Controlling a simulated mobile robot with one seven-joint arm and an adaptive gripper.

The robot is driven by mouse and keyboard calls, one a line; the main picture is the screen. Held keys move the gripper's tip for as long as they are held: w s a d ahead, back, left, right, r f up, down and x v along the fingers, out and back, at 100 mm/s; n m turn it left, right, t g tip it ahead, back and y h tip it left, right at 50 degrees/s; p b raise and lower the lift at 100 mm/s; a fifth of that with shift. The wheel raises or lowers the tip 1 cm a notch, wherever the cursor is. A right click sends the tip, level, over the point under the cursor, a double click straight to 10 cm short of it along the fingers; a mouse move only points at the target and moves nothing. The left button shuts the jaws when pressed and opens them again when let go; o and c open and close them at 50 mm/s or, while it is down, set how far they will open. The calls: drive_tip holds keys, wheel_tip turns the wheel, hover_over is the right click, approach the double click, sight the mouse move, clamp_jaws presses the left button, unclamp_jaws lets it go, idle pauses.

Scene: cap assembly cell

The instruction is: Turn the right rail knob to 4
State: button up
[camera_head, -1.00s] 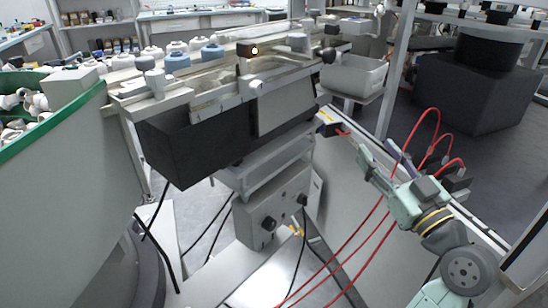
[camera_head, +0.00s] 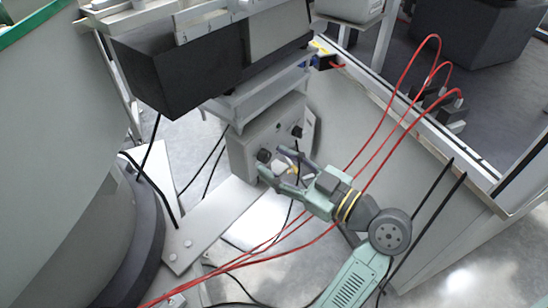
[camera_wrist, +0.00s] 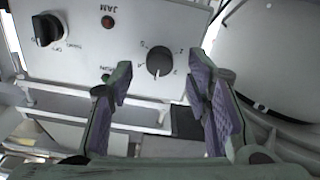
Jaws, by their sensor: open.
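The grey control box (camera_head: 270,137) hangs below the rail assembly. Its front bears a dark knob (camera_head: 264,155) at lower left and another (camera_head: 297,131) at upper right. In the wrist view, a round black knob (camera_wrist: 159,61) with small marks around it lies between my fingers' lines, beyond the tips. A second black knob (camera_wrist: 45,29) is at upper left. The numerals are too small to read surely, so I cannot tell the setting. My gripper (camera_head: 275,162) is open and empty in front of the box; it also shows in the wrist view (camera_wrist: 158,82).
A red lamp (camera_wrist: 107,22) marked JAM sits on the panel. Red hoses (camera_head: 365,165) loop behind and below my arm. Black cables hang under the box. A dark bin (camera_head: 180,65) is above left, and a large grey drum (camera_head: 60,150) fills the left side.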

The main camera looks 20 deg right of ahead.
drive_tip(key=shift+x, duration=0.85)
drive_tip(key=shift+c, duration=0.3)
clamp_jaws()
